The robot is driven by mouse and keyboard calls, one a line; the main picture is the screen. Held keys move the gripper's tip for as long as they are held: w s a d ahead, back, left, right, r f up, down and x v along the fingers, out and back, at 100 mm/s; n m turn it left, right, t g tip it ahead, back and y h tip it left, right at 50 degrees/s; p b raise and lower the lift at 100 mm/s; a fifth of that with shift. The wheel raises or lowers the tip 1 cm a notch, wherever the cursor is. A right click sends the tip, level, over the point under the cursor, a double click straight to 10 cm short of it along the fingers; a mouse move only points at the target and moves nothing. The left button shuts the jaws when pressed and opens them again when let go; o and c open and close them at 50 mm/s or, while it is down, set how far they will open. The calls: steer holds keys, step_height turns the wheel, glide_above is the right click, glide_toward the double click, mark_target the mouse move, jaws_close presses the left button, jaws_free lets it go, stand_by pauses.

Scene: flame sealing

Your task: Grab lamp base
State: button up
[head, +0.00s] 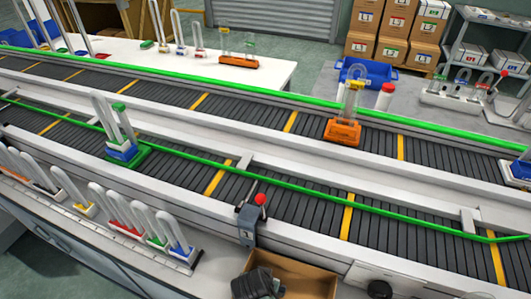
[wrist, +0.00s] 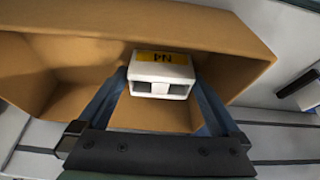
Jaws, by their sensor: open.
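A white block-like part with a yellow label (wrist: 161,73), which I take for the lamp base, sits inside an open cardboard box in the wrist view. Its label seems to read N4. My gripper (wrist: 163,92) is open, with one blue-grey finger on each side of the white part; I cannot tell whether they touch it. In the head view my dark gripper (head: 258,284) is at the left of the cardboard box (head: 308,281), at the bottom edge. The white part cannot be made out there.
The box walls (wrist: 245,50) stand close around the fingers. A clamp with a red knob (head: 252,215) stands behind the box on the conveyor edge. The conveyor carries an orange carrier (head: 343,131) and a green-blue one (head: 124,153). Several glass tubes stand in racks at left.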

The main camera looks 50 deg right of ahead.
steer(key=c, duration=1.2)
